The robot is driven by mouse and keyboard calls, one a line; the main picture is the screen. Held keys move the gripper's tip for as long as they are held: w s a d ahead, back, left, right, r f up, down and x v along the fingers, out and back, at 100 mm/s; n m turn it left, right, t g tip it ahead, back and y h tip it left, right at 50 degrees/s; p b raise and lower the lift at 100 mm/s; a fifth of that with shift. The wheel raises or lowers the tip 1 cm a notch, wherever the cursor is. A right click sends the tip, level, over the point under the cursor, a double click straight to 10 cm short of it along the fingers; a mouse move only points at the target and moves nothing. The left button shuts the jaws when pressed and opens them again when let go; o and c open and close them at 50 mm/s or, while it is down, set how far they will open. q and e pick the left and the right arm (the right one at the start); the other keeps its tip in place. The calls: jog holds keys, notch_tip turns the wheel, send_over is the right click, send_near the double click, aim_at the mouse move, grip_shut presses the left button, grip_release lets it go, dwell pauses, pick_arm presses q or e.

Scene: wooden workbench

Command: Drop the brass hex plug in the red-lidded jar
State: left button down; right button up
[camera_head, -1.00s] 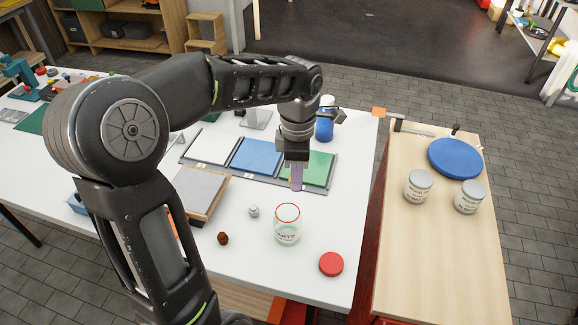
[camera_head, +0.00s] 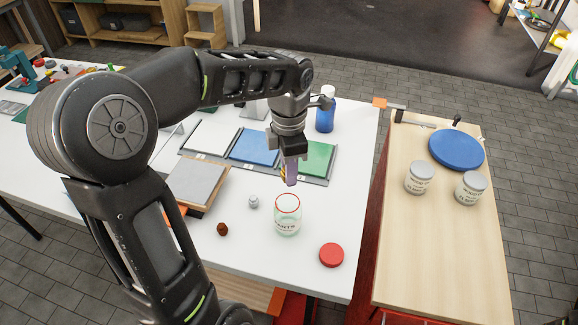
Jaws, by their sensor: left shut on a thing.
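The open glass jar (camera_head: 287,222) stands upright on the white bench, with a red ring around its mouth. Its red lid (camera_head: 331,255) lies flat on the bench, to the right and nearer. My left gripper (camera_head: 289,176) points down just behind and above the jar mouth, apart from it. It is shut on a small yellowish piece (camera_head: 283,173), which looks like the brass hex plug; the finger hides much of it. The jar looks empty. My right gripper is not in view.
A silver piece (camera_head: 253,202) and a brown piece (camera_head: 222,229) lie left of the jar. Behind are a blue panel (camera_head: 253,146) and a green panel (camera_head: 319,158), with a blue bottle (camera_head: 325,118) beyond. A wooden side table (camera_head: 437,245) stands right, across a gap.

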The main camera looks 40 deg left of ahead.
pick_arm(q)
notch_tip(320, 180, down, 6)
jog(key=b, duration=0.3)
jog(key=shift+f+b, duration=0.15)
jog(key=shift+b, duration=0.2)
jog(key=c, duration=1.1)
grip_release()
notch_tip(320, 180, up, 7)
jog(key=p, duration=0.5)
